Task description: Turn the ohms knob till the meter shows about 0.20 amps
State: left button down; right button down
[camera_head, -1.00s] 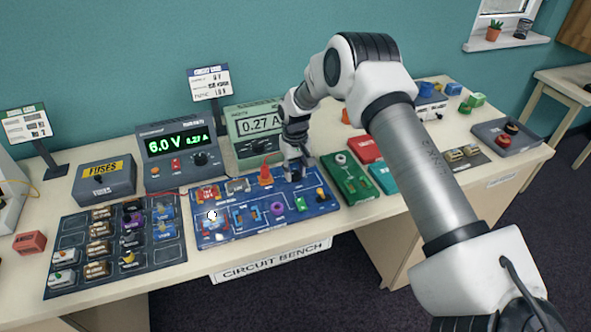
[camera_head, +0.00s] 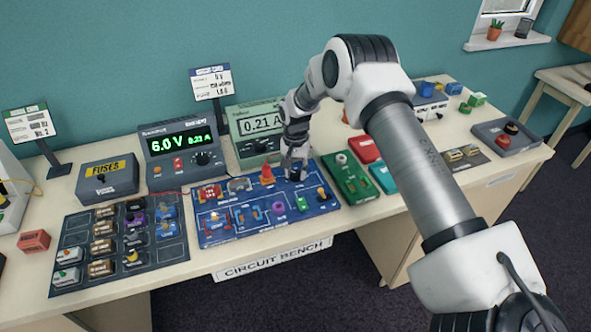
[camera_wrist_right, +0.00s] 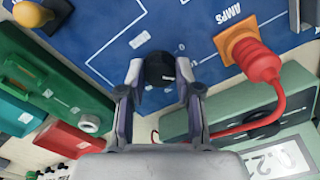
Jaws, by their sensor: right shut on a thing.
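The blue circuit board (camera_head: 266,232) lies at the front middle of the bench. The ohms knob (camera_wrist_right: 160,69) is a black round knob with a white mark, on the board's back right part. My right gripper (camera_head: 295,172) points down at it, and in the right wrist view its two fingers (camera_wrist_right: 158,80) are shut around the knob's sides. The meter (camera_head: 262,122) behind the board reads 0.21 A. My left gripper is not in view.
An orange block with a red plug (camera_wrist_right: 262,68) stands beside the knob, its red lead running toward the meter. A green board (camera_head: 350,186) lies just right of the blue board. A dark parts tray (camera_head: 75,240) lies left, with a fuse box (camera_head: 106,181) behind it.

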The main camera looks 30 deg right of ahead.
aim_at(296, 173)
jog(key=shift+f, duration=0.15)
jog(key=c, duration=0.9)
grip_release()
jog(key=shift+o, duration=0.6)
jog(key=shift+w+d+f, duration=0.15)
jog(key=shift+w, duration=0.05)
jog(key=shift+r, duration=0.45)
notch_tip(296, 173, up, 11)
jog(key=shift+s, duration=0.1)
